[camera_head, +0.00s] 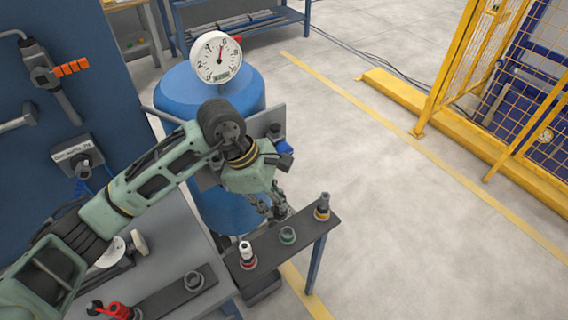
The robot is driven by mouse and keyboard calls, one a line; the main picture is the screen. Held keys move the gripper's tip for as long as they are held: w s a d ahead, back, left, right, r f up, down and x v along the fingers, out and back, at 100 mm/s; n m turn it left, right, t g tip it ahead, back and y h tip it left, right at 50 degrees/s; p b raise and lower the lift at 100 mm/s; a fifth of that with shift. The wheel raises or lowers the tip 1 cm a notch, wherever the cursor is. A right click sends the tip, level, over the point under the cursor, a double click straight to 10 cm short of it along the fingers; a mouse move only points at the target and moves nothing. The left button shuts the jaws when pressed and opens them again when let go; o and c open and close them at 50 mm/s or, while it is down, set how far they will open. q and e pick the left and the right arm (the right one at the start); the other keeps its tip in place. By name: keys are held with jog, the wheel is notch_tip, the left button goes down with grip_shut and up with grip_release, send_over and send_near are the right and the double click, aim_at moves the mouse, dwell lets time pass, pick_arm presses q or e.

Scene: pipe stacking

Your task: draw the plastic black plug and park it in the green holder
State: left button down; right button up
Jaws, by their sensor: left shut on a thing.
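My left gripper (271,207) points down above the dark holder rail, just behind and left of the green holder. It is shut on a small dark thing that looks like the black plug (281,211); the fingers hide most of it. The green holder (287,236) is a short ring in the middle of the rail (268,247) and looks empty. The held plug is near the holder but seems apart from it. My right gripper is not in view.
A red-ringed holder (248,263) with a white-topped plug and a yellow-ringed holder (322,213) with a dark plug flank the green one. A grey socket (194,281) and a red fitting (115,310) are on the bench. A blue tank (182,95) with a gauge (216,58) stands behind.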

aim_at(284, 218)
pick_arm(q)
jog(key=shift+n+t, duration=0.4)
jog(key=shift+n, duration=0.4)
jog(key=b+x, duration=0.1)
jog(key=x, duration=0.2)
jog(key=w+a+b+x, duration=0.1)
jog(key=x, duration=0.1)
jog(key=b+x, duration=0.2)
jog(key=x, duration=0.1)
jog(key=shift+w+a+f, duration=0.15)
jog(key=shift+f, duration=0.4)
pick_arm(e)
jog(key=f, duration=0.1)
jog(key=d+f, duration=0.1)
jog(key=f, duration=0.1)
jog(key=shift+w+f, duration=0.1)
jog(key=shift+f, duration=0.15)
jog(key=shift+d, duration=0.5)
pick_arm(q)
jog(key=shift+f, duration=0.2)
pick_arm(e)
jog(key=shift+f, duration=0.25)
pick_arm(q)
jog(key=shift+f+b, duration=0.3)
jog(key=shift+b, duration=0.2)
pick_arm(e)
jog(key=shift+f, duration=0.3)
